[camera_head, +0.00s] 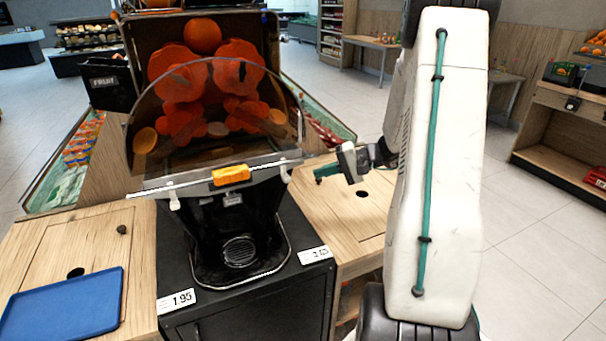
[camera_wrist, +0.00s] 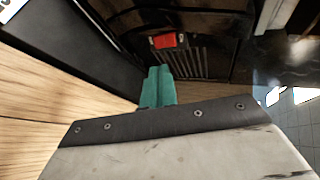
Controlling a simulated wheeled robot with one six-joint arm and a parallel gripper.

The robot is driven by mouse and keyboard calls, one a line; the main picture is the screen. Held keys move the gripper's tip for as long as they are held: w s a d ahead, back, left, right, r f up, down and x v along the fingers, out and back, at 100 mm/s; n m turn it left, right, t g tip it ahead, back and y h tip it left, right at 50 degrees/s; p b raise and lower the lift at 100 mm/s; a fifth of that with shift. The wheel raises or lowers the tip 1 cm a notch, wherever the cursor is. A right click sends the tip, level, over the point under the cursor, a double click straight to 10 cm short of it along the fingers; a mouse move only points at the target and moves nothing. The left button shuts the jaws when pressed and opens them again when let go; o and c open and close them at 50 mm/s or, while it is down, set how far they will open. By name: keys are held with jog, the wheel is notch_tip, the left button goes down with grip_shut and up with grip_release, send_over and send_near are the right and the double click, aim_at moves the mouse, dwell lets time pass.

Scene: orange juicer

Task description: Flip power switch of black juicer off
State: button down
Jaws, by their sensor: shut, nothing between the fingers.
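The black juicer (camera_head: 238,225) stands on a dark cabinet in the head view, with oranges behind its clear curved cover. In the wrist view a red power switch (camera_wrist: 169,41) sits on the juicer's black side panel (camera_wrist: 205,62), above a row of vent slots. I cannot tell which way the switch is set. My gripper (camera_head: 318,175) is at the juicer's right side in the head view. In the wrist view its teal fingers (camera_wrist: 158,78) are shut and empty, pointing at the panel just short of the switch in the picture. Contact cannot be made out. The switch is hidden in the head view.
The dark cabinet top (camera_head: 178,265) carries two price tags. A wooden counter (camera_head: 345,215) with a round hole lies right of the juicer. A blue tray (camera_head: 65,302) lies on the left counter. An orange-yellow piece (camera_head: 231,175) sits at the cover's front edge.

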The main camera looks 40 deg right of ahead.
jog(key=d, duration=0.2)
send_near(274, 187)
jog(key=x, duration=0.7)
dwell(0.3)
jog(key=shift+w+a+f+t, duration=0.1)
jog(key=shift+f+t, duration=0.05)
jog(key=shift+t, duration=0.15)
jog(key=shift+r, duration=0.85)
